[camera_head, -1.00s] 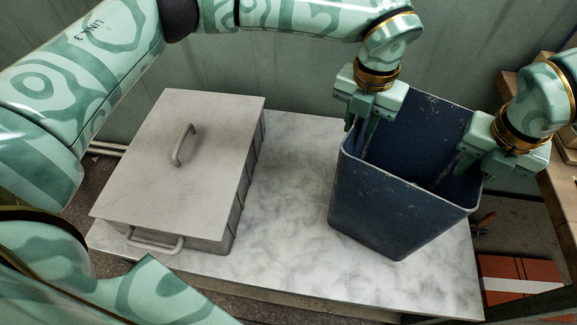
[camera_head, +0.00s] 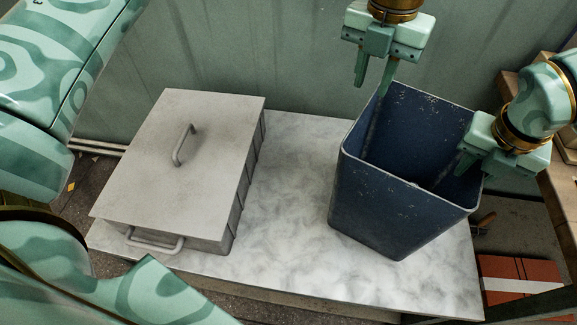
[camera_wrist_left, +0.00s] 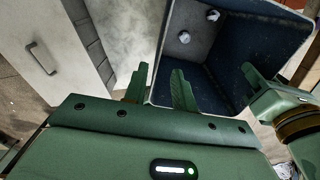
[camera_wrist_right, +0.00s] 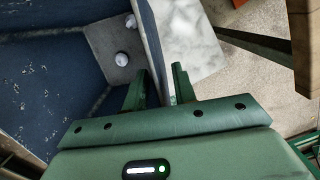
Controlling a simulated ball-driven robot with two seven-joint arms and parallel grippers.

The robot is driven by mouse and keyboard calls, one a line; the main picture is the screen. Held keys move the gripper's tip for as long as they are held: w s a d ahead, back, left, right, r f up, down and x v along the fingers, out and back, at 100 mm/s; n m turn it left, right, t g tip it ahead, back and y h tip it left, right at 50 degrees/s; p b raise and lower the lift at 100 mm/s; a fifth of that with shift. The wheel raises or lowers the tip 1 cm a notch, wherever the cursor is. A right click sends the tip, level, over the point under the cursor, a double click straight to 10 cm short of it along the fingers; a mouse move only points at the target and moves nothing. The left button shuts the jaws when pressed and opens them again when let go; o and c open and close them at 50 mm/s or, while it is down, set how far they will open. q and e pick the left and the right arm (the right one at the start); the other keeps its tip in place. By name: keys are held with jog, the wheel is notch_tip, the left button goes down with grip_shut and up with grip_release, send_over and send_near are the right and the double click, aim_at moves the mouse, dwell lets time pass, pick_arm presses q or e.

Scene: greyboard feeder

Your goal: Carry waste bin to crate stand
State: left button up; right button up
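The dark blue waste bin (camera_head: 395,212) stands on the right part of a low stand with a pale marbled top (camera_head: 280,215); I cannot tell if this is the crate stand. Two small pale crumpled balls lie in the bin, seen in the left wrist view (camera_wrist_left: 213,15). My left gripper (camera_head: 372,89) is open and empty, by the bin's far left rim corner, its fingers above or behind the rim. My right gripper (camera_head: 472,172) is at the bin's right rim. In the right wrist view its fingers (camera_wrist_right: 160,88) stand apart, one on each side of the bin wall.
A grey lidded box (camera_head: 180,165) with handles fills the left part of the marbled top. A bare strip lies between box and bin. A wooden surface (camera_head: 560,190) stands at the right edge, and a red-brown, white-striped item (camera_head: 520,270) lies below it. A wall is behind.

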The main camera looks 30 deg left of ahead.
notch_tip(320, 180, up, 12)
jog(key=s, duration=0.1)
jog(key=shift+s, duration=0.25)
dwell(0.5)
